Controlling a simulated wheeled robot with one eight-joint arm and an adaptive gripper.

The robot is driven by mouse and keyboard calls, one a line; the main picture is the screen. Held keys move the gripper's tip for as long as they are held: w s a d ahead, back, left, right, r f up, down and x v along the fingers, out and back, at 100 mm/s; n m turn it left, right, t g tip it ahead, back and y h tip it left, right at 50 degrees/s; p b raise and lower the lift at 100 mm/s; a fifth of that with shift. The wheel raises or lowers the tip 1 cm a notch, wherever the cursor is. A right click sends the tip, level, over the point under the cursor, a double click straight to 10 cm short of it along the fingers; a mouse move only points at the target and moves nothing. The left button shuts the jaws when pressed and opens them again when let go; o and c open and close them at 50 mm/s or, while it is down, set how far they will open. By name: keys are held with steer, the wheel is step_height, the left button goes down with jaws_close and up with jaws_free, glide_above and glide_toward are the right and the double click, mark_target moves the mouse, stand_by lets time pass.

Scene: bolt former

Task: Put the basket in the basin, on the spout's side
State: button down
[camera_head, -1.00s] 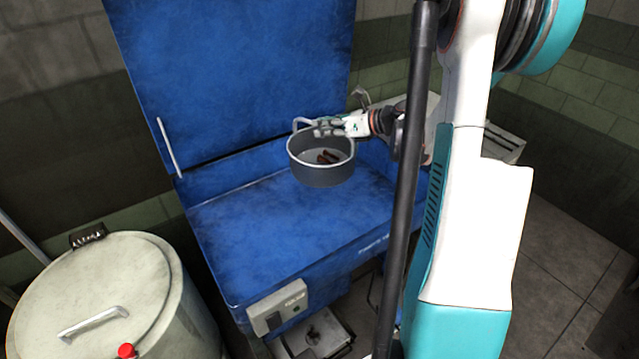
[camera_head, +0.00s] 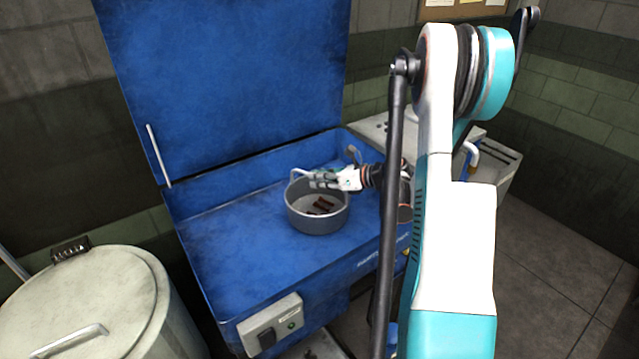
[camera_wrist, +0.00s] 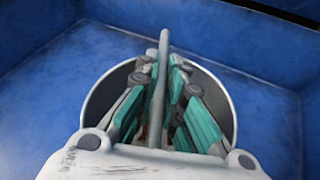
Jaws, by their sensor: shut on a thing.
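The basket (camera_head: 318,220) is a round grey pot with a raised handle and several brown pieces inside. My gripper (camera_head: 326,180) is shut on its handle (camera_wrist: 160,75), with teal fingers on both sides of the bar in the wrist view. The basket is upright, over the right part of the blue basin (camera_head: 225,245); I cannot tell whether it touches the floor. A small grey curved piece (camera_head: 353,154), perhaps the spout, shows at the basin's back right, behind my gripper. The basket's rim (camera_wrist: 90,108) also shows in the wrist view.
The basin's blue lid (camera_head: 225,80) stands open at the back. A pale round drum (camera_head: 90,295) stands at the front left, and a control box (camera_head: 272,322) is on the basin's front. The basin's left floor is clear.

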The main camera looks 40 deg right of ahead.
steer(key=shift+f, duration=0.15)
steer(key=c, duration=1.7)
jaws_free()
steer(key=shift+s+r, duration=0.2)
steer(key=shift+r, duration=0.05)
steer(key=p+v, duration=0.3)
steer(key=v, duration=0.8)
steer(key=shift+s+p, duration=0.3)
steer(key=shift+d+r, duration=0.1)
